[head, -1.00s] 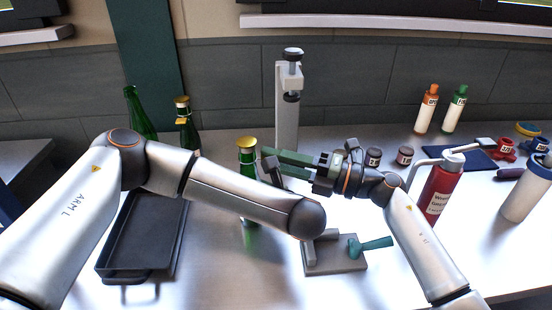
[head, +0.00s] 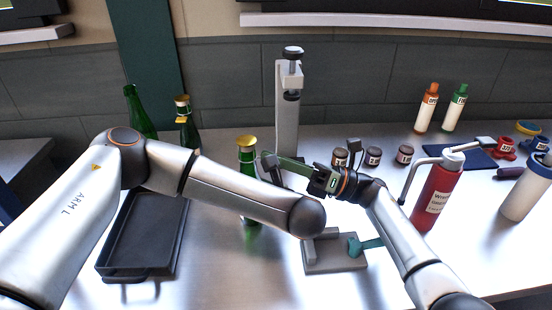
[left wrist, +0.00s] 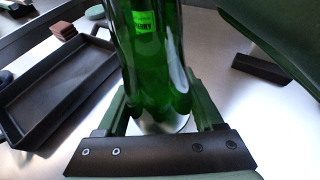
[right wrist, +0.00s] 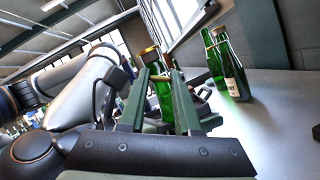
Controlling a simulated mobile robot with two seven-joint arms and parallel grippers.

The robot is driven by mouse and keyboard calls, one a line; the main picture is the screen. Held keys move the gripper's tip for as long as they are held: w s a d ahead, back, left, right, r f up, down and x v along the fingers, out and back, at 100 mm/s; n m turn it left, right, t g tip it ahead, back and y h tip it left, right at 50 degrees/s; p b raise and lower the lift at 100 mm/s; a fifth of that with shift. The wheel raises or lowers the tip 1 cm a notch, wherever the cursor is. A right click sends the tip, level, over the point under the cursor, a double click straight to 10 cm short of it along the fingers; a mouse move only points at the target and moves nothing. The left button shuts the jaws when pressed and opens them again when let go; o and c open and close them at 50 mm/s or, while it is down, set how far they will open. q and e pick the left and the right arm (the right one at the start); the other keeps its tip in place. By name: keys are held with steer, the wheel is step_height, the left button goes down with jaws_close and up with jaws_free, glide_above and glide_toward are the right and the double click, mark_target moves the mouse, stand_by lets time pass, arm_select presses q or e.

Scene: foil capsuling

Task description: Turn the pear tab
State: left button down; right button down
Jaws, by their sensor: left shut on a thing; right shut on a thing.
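A green bottle with a gold capped top (head: 247,142) stands upright at mid table, its lower part partly hidden behind my left arm. In the left wrist view the bottle (left wrist: 152,70) shows a bright green label, and my left gripper (left wrist: 160,112) is shut around its lower body. My right gripper (head: 268,158) reaches in from the right, its fingertips beside the bottle's neck just below the gold top. In the right wrist view the gold top (right wrist: 150,54) lies at the fingertips of my right gripper (right wrist: 162,75). The pear tab between them is too small to make out clearly.
Two green bottles (head: 138,112) (head: 184,135) stand at the back left. A black tray (head: 140,235) lies at left. A grey upright stand (head: 287,110) is behind. A grey block with a teal handle (head: 355,245) is in front. A red bottle (head: 438,190) and several jars are at right.

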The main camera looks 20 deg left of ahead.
steer(key=shift+f+n+g, duration=0.1)
steer(key=shift+n+g, duration=0.3)
steer(key=shift+n, duration=0.5)
steer(key=c, duration=0.6)
jaws_free()
steer(key=shift+m, duration=0.5)
